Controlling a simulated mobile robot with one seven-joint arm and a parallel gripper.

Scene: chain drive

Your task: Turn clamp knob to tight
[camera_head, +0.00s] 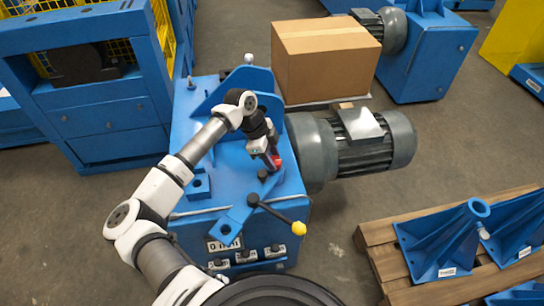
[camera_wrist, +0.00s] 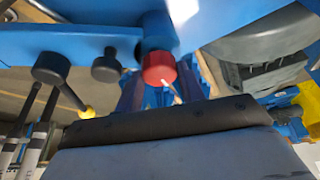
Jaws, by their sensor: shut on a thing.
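The clamp knob (camera_head: 278,161) is a small red cap on top of the blue machine housing, partly hidden by my gripper in the head view. In the wrist view the red knob (camera_wrist: 157,68) shows a white pointer mark on its lower right side. My gripper (camera_head: 271,161) reaches down to the knob from above and is shut on it. In the wrist view the dark gripper body fills the bottom, and the fingers (camera_wrist: 160,92) are partly hidden behind it. The knob's grip contact is hard to see.
A lever with a yellow ball end (camera_head: 299,228) sticks out in front of the knob. A grey motor (camera_head: 365,142) is to the right, with a cardboard box (camera_head: 325,65) behind it. A blue plate with labelled tags (camera_head: 222,243) is at the front. A pallet (camera_head: 385,265) stands at right.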

